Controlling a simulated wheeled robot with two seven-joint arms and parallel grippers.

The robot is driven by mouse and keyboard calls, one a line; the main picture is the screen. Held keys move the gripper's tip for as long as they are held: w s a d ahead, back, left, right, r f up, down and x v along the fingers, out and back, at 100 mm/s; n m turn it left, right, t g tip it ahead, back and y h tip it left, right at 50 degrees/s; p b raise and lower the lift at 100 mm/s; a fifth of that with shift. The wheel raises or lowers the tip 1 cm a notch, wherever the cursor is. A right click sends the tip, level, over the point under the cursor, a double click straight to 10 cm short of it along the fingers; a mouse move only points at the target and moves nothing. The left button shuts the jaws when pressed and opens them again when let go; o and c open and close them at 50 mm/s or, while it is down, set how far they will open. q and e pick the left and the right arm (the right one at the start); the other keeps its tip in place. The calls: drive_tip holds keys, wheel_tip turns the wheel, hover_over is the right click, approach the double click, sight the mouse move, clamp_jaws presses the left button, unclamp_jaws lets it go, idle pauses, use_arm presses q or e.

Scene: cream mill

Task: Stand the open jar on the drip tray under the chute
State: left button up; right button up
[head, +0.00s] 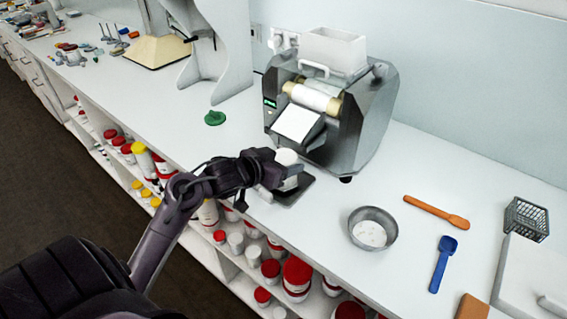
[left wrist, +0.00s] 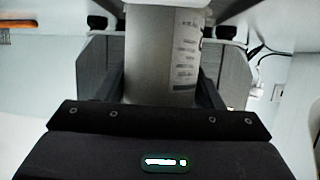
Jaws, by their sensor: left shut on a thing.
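The jar (head: 287,157) is small and pale and looks upright. Its label shows in the left wrist view, where the jar (left wrist: 158,60) sits between my fingers. My left gripper (head: 276,182) is shut on the jar from the left, at the front of the mill. The dark drip tray (head: 297,196) lies beneath the jar, partly hidden by jar and gripper. I cannot tell whether the jar's base touches it. The mill's sloping white chute (head: 298,122) is just behind and above the jar. My right gripper is not in view.
The grey mill (head: 361,125) stands behind. A metal bowl of white stuff (head: 373,228), a wooden spatula (head: 437,212) and a blue scoop (head: 443,264) lie to the right. A green object (head: 214,117) lies left of the mill. Red-lidded jars (head: 297,274) fill the shelves below the counter.

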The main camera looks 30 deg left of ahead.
use_arm(q)
drive_tip(key=shift+f, duration=0.4)
drive_tip(key=shift+f, duration=0.1)
drive_tip(key=o, duration=0.9)
drive_tip(key=shift+o, duration=0.2)
drive_tip(key=shift+s+r, duration=0.15)
drive_tip(key=shift+r, duration=0.05)
drive_tip(key=v, duration=1.1)
drive_tip(key=shift+s, duration=0.35)
drive_tip(key=shift+a, duration=0.1)
